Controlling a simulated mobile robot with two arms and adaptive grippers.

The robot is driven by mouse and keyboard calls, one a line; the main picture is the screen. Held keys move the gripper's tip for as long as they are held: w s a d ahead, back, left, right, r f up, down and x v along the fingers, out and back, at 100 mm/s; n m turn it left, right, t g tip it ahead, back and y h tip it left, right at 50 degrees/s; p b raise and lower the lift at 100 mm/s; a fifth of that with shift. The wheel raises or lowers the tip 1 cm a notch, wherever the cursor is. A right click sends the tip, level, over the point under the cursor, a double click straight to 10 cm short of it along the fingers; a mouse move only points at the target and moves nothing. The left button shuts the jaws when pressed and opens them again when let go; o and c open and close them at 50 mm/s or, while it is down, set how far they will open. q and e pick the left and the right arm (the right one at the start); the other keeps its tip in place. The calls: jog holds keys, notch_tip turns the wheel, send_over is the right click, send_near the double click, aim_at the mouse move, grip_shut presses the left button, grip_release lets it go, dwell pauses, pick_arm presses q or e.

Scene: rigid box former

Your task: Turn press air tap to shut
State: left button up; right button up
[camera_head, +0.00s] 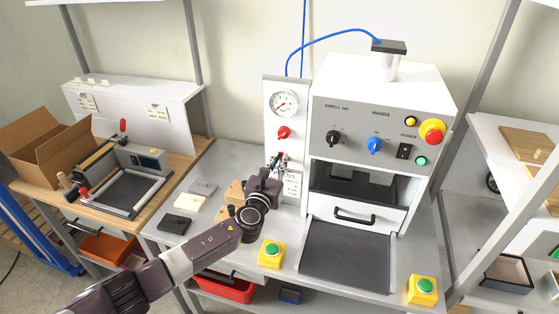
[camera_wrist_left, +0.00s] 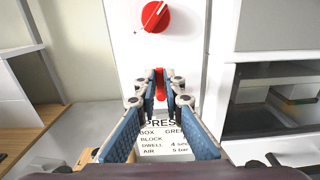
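The press air tap shows in the left wrist view as a small upright red lever (camera_wrist_left: 160,86) low on a white panel (camera_wrist_left: 190,55). My left gripper (camera_wrist_left: 161,94) has its fingertips close on both sides of this lever, with no clear gap, and appears shut on it. In the head view, my left gripper (camera_head: 279,163) reaches the panel (camera_head: 271,89) beside the press, and its fingers hide most of the tap. A red round knob (camera_wrist_left: 155,16) sits above the tap; it also shows in the head view (camera_head: 284,132). My right gripper is not in view.
A pressure gauge (camera_head: 284,103) is above the red knob. The press (camera_head: 385,103) stands right of the panel, with its handled door (camera_head: 355,217) at the front. Yellow button boxes (camera_head: 271,255) (camera_head: 422,290) are on the bench. Small blocks and pads lie left of my gripper.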

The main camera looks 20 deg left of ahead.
pick_arm(q)
jog(key=o, duration=0.4)
jog(key=s, duration=1.2)
jog(key=shift+a, duration=0.2)
dwell(1.9)
